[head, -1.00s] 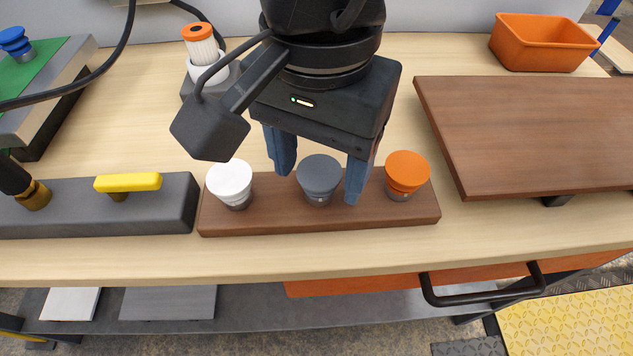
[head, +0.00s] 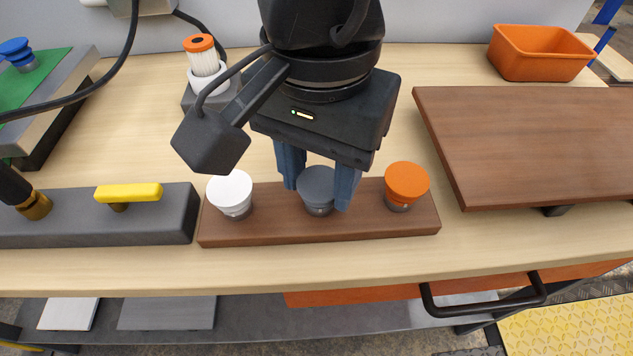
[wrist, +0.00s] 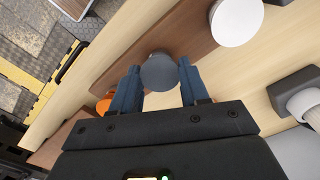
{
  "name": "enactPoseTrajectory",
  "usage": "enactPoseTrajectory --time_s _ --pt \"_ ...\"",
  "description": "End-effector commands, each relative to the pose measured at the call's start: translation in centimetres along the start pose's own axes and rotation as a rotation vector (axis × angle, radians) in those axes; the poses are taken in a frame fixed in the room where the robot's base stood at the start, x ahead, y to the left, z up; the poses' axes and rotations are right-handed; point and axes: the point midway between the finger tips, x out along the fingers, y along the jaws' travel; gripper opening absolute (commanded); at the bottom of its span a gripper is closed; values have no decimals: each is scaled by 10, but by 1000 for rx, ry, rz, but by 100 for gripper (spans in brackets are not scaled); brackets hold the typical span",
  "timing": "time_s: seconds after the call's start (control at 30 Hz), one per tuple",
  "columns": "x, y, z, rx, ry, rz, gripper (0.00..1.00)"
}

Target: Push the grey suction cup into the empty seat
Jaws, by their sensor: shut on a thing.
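The grey suction cup (head: 317,186) stands upright in the middle of a brown wooden board (head: 270,222), between a white cup (head: 230,190) and an orange cup (head: 407,182). My gripper (head: 317,188) is shut on the grey cup, one blue finger on each side. In the wrist view the grey cup (wrist: 159,72) sits between the fingertips (wrist: 159,80). Its foot is at the board; I cannot tell whether it is clear of it. No empty seat can be made out on the board. The grey cup's lower right side is partly hidden by a finger.
A dark bar (head: 170,222) with a yellow handle (head: 128,192) lies left of the board. A white filter with an orange top (head: 200,55) stands behind. A raised brown panel (head: 530,145) and an orange bin (head: 540,50) are at the right. The table's front strip is clear.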

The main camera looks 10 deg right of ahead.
Motion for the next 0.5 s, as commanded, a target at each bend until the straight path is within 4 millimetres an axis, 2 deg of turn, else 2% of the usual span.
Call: enactPoseTrajectory --time_s 0.5 --pt "-13 0 0 0 0 0 14"
